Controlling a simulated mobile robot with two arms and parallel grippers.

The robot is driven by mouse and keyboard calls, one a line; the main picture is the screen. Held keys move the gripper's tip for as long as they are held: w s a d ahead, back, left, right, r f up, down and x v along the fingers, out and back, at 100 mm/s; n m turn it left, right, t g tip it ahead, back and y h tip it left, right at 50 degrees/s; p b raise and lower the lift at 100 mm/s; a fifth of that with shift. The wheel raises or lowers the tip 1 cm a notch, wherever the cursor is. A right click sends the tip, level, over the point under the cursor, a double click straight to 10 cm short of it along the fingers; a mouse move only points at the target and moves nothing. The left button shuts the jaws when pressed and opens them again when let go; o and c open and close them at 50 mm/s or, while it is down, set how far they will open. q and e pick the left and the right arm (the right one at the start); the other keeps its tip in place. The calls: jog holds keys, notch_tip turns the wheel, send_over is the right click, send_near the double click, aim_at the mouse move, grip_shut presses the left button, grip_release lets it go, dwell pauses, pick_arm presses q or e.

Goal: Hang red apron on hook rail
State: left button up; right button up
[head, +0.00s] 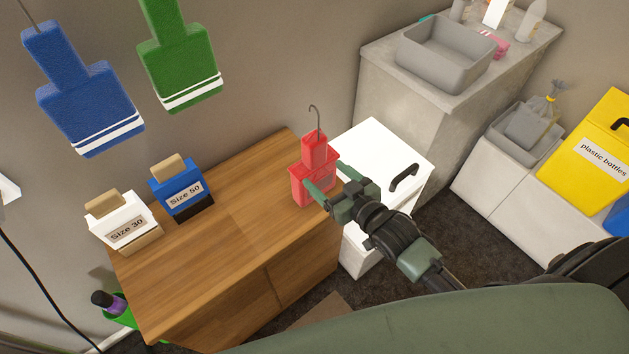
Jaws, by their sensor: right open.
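The red apron (314,148) stands upright at the right end of the wooden cabinet top, with a thin metal hook rising from it. My right gripper (325,175) is open at the apron, reaching in from the lower right. One finger overlaps the apron's front and the other is by its right side; I cannot tell whether they touch it. A blue apron (88,100) and a green apron (178,58) hang at the upper left against the wall. A thin hook shows above the blue one. The hook rail is not in view. My left gripper is not in view.
The wooden cabinet (225,245) holds a white "Size 30" box (122,220) and a blue "Size 50" box (178,184) on its left; its middle is clear. A white cabinet (385,150), grey sink (448,55) and yellow "plastic bottles" bin (590,150) stand to the right.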

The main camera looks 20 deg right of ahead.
aim_at(321, 153)
jog(key=w+r+t+y, duration=0.1)
jog(key=w+d+r+t+y, duration=0.1)
jog(key=r, duration=0.1)
jog(key=shift+w+n+t, duration=0.3)
jog(key=shift+w+n, duration=0.05)
jog(key=shift+n, duration=0.05)
jog(key=shift+w+a+r, duration=0.15)
jog(key=shift+w, duration=0.1)
jog(key=p+x, duration=0.1)
jog(key=x, duration=0.5)
jog(key=shift+w+a+r+p, duration=0.1)
jog(key=shift+w+a+p, duration=0.05)
jog(key=shift+a+p, duration=0.15)
jog(key=shift+w+a, duration=0.15)
jog(key=shift+w, duration=0.25)
jog(key=shift+c, duration=0.3)
jog(key=shift+s, duration=0.1)
grip_shut()
